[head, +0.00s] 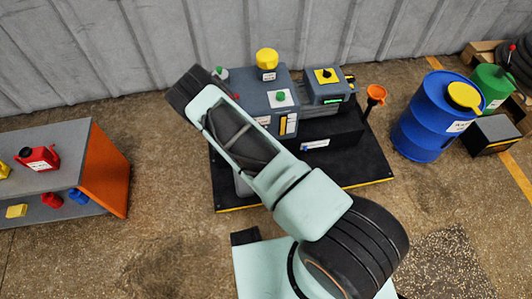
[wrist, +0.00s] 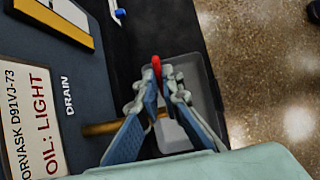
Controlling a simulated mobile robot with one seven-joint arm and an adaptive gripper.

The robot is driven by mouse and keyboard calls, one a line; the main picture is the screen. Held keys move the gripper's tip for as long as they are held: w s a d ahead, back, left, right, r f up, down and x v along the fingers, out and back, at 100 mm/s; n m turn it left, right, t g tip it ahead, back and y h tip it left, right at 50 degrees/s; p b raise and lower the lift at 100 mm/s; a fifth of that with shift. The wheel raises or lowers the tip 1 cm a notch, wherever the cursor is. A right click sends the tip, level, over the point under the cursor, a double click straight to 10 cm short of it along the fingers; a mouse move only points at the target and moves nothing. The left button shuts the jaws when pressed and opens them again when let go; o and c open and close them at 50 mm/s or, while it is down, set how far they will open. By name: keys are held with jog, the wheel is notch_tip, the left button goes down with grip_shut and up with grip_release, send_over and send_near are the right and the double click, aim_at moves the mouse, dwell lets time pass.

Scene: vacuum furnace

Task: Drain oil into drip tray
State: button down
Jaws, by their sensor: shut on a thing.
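In the wrist view, my gripper (wrist: 158,82) is shut on a small red handle (wrist: 156,65), which shows between the fingertips. A brass drain pipe (wrist: 98,129) comes out of the dark pump housing beside the "DRAIN" lettering (wrist: 68,95) and runs behind the fingers. A grey drip tray (wrist: 209,92) lies below the gripper and the pipe; the fingers hide part of it. No oil flow can be made out. In the head view, the pump (head: 262,85) stands on a black base, and my arm hides the gripper.
An orange funnel (head: 376,93) stands at the base's right. A grey shelf with an orange side (head: 101,175) holds red cans at left. The floor between shelf and base is clear.

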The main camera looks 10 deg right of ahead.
dwell(0.4)
jog(key=c, duration=2.1)
grip_release()
jog(key=v, duration=1.2)
